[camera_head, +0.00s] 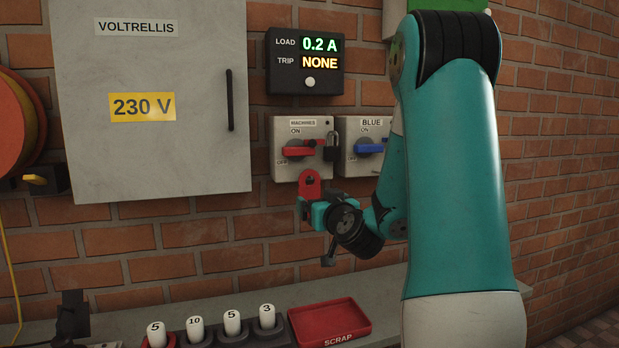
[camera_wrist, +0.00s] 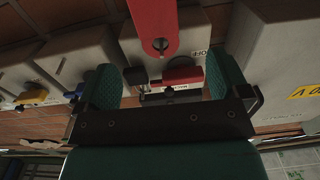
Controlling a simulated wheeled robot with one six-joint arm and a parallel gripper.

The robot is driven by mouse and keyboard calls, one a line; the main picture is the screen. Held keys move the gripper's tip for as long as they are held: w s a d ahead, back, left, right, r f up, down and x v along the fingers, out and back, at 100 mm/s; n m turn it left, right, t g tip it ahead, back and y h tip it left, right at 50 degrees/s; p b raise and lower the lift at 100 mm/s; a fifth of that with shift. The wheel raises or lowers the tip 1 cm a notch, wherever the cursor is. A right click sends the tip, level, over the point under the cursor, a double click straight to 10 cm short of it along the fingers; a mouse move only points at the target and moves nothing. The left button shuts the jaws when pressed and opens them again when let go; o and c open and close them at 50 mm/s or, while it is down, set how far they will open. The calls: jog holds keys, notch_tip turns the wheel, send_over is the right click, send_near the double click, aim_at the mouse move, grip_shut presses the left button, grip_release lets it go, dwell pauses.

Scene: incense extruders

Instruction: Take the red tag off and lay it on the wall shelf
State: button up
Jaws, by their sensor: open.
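The red tag (camera_head: 309,184) is upright just below the MACHINES switch box (camera_head: 287,170), with its rounded, holed end up. What it hangs from is unclear. My gripper (camera_head: 310,206) is open at the tag's lower part. In the wrist view, which is upside down, the tag (camera_wrist: 155,22) shows beyond and between the two teal fingers (camera_wrist: 163,66), with a gap to each side. I cannot tell how deep it sits between them. The grey wall shelf (camera_head: 262,301) runs along the wall below.
A black padlock (camera_head: 332,152) sits beside the red switch handle (camera_head: 298,151). The BLUE switch box (camera_head: 347,165) is right of it. On the shelf stand several numbered white fuses (camera_head: 195,330) in holders and the red SCRAP tray (camera_head: 330,309). A grey cabinet (camera_head: 195,80) is at left.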

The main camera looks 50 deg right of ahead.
aim_at(310, 191)
jog(key=p+x, duration=0.2)
jog(key=p, duration=0.1)
jog(key=p+x, duration=0.6)
jog(key=shift+w+d+r+p, duration=0.1)
jog(key=shift+d+r+p, duration=0.2)
jog(key=shift+p, duration=0.05)
jog(key=shift+w+d+f+p, duration=0.15)
jog(key=shift+w+d+p, duration=0.05)
jog(key=shift+w+p, duration=0.25)
jog(key=shift+w+d+f+p, duration=0.2)
jog(key=shift+w+d+p, duration=0.1)
jog(key=shift+p, duration=0.1)
jog(key=c, duration=1)
jog(key=shift+r, duration=0.25)
jog(key=shift+s+a, duration=0.1)
